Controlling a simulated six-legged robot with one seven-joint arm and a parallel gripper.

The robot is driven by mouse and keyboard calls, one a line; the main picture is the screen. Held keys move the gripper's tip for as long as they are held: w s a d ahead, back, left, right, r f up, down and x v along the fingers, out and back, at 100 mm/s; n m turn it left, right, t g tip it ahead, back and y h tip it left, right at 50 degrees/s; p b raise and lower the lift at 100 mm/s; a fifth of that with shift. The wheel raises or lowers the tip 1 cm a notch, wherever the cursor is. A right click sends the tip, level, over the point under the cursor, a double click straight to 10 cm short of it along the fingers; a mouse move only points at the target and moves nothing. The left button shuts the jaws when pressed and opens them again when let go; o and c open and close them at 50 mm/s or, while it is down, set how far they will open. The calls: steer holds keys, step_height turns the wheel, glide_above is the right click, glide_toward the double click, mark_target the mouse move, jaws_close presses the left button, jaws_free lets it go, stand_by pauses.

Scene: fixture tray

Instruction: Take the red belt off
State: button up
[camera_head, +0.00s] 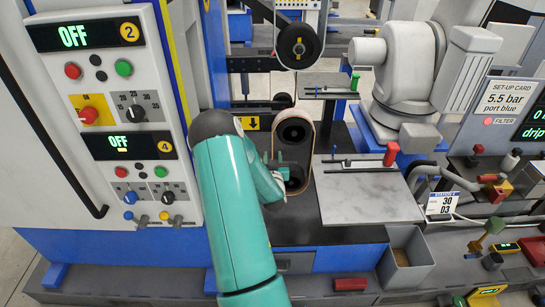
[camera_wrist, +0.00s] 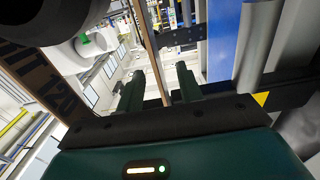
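A brown-tan belt (camera_head: 314,139) runs in an upright loop around an upper black pulley (camera_head: 294,132) and a lower black pulley (camera_head: 293,178); I see no clearly red belt. My gripper (camera_head: 278,166) is at the loop, level with the span between the pulleys. In the wrist view the two green fingers (camera_wrist: 160,90) stand apart. A thin edge-on strand of the belt (camera_wrist: 151,50) passes between them, with gaps on both sides. A wider printed stretch of belt (camera_wrist: 38,85) shows at left, beside a dark round pulley. My arm hides part of the loop's left side.
A control panel (camera_head: 110,150) with two OFF displays stands at left. A large black wheel (camera_head: 299,46) is above the belt. A grey plate (camera_head: 365,192) with a red-handled clamp (camera_head: 391,153) lies at right. A grey bin (camera_head: 405,262) is at lower right.

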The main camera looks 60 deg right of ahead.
steer(key=shift+w+d, duration=0.15)
steer(key=shift+d, duration=0.15)
steer(key=shift+c, duration=0.4)
jaws_close()
steer(key=shift+r, duration=0.5)
stand_by(1.0)
steer(key=shift+a, duration=0.1)
steer(key=v, duration=1.2)
steer(key=shift+a, duration=0.35)
stand_by(1.2)
steer(key=shift+s, duration=0.2)
steer(key=v, duration=0.6)
